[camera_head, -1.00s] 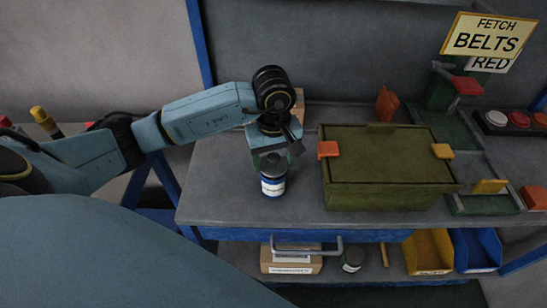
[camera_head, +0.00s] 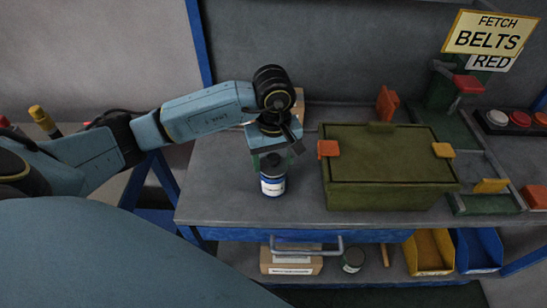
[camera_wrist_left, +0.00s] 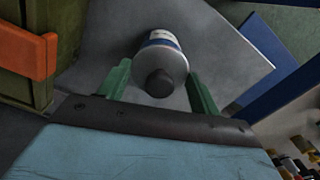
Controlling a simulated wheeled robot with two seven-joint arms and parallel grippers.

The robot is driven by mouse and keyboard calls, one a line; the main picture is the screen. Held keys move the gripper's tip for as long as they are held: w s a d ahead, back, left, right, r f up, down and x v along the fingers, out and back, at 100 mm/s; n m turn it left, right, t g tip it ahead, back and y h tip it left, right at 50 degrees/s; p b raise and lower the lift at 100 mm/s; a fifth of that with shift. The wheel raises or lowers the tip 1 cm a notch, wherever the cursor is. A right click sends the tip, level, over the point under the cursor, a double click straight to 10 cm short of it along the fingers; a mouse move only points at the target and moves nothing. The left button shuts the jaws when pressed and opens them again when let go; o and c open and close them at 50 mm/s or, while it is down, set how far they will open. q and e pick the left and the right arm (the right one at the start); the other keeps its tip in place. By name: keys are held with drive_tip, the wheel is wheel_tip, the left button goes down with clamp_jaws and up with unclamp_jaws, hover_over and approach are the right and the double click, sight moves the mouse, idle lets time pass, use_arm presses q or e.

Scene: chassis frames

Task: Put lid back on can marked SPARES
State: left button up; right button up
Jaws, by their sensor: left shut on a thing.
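A can (camera_head: 272,186) with a white label and blue bands stands upright near the front edge of the bench, and its lettering is too small to read. It also shows in the left wrist view (camera_wrist_left: 163,43). A grey lid with a dark knob (camera_wrist_left: 160,83) is at the can's top; I cannot tell if it is fully seated. My left gripper (camera_head: 277,157) is directly above the can. Its green fingers (camera_wrist_left: 160,85) lie on both sides of the lid, and it is shut on the lid. My right gripper is out of view.
A green crate (camera_head: 388,190) with orange latches stands just right of the can. A second can (camera_head: 353,260), a cardboard box (camera_head: 291,262) and yellow (camera_head: 429,252) and blue (camera_head: 477,251) bins are on the shelf below. The bench (camera_head: 222,200) is clear left of the can.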

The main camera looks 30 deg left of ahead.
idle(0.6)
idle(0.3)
use_arm(q)
drive_tip(key=o, duration=1.1)
drive_tip(key=shift+c, duration=0.2)
drive_tip(key=shift+o, duration=0.4)
drive_tip(key=shift+o, duration=0.8)
drive_tip(key=shift+r+p, duration=1.6)
drive_tip(key=shift+r, duration=1.85)
